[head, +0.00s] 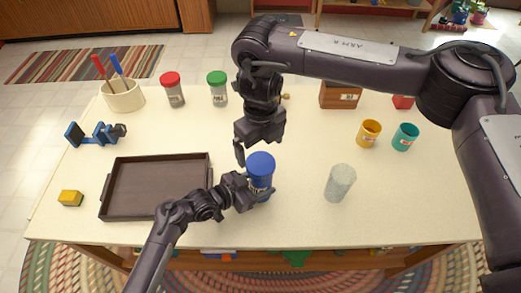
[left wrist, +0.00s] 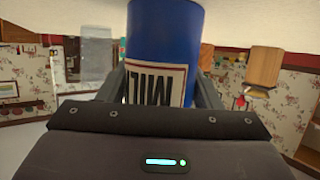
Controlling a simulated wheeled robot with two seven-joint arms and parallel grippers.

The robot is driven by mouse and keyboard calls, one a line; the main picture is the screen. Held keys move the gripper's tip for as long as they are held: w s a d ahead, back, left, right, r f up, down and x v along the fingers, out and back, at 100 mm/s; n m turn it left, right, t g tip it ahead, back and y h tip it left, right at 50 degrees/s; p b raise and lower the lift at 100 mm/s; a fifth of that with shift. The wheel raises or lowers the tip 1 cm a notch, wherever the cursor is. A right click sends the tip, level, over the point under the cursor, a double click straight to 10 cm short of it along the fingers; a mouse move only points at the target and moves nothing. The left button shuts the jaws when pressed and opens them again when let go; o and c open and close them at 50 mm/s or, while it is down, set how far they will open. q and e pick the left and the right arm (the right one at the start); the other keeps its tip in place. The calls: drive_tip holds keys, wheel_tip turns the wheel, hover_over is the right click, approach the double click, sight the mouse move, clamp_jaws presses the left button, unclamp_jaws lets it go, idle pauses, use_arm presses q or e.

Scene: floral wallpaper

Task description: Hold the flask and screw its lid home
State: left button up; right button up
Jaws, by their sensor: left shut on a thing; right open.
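I cannot tell how tightly the lid sits. My left gripper (head: 251,193) is shut around the flask's side. In the left wrist view, the flask (left wrist: 165,35) fills the space between the fingers, with a white label partly reading "MIL"; its top is out of that view.
A brown tray (head: 125,212) lies at left. A clear glass (head: 339,183) stands right of the flask, with yellow (head: 368,134) and teal (head: 404,138) cups beyond. Red-lidded (head: 173,92) and green-lidded (head: 218,92) jars stand behind. The front right is clear.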

idle(0.3)
use_arm(q)
drive_tip(key=o, duration=1)
drive_tip(key=v, duration=1.2)
drive_tip(key=shift+s, duration=0.1)
